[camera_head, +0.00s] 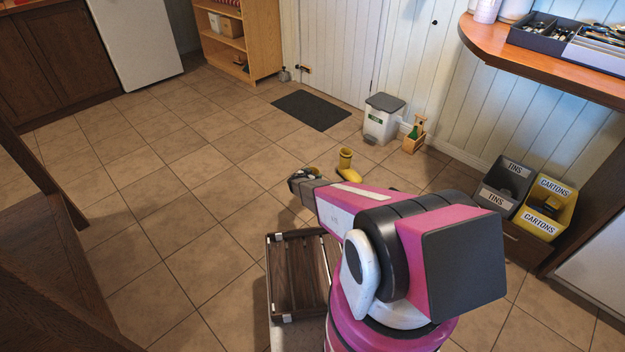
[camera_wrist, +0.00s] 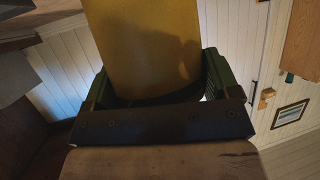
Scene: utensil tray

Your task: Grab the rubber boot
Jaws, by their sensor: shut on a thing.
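One yellow rubber boot (camera_head: 350,171) stands upright on the tiled floor, just beyond my gripper. A second yellow boot (camera_head: 313,170) shows only in part at my gripper (camera_head: 303,178), mostly hidden behind it. In the wrist view a broad yellow surface of the boot (camera_wrist: 143,40) fills the space between the green fingers of my gripper (camera_wrist: 145,82). My gripper is shut on this boot. The rest of the held boot is out of sight, and I cannot tell whether it touches the floor.
A dark slatted rack (camera_head: 272,280) is beside my base. A white bin (camera_head: 382,122), a small wooden caddy (camera_head: 414,140) and a dark mat (camera_head: 311,110) lie beyond the boots. Grey and yellow sorting bins (camera_head: 545,210) stand at the right under a counter (camera_head: 540,68). Floor at left-centre is clear.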

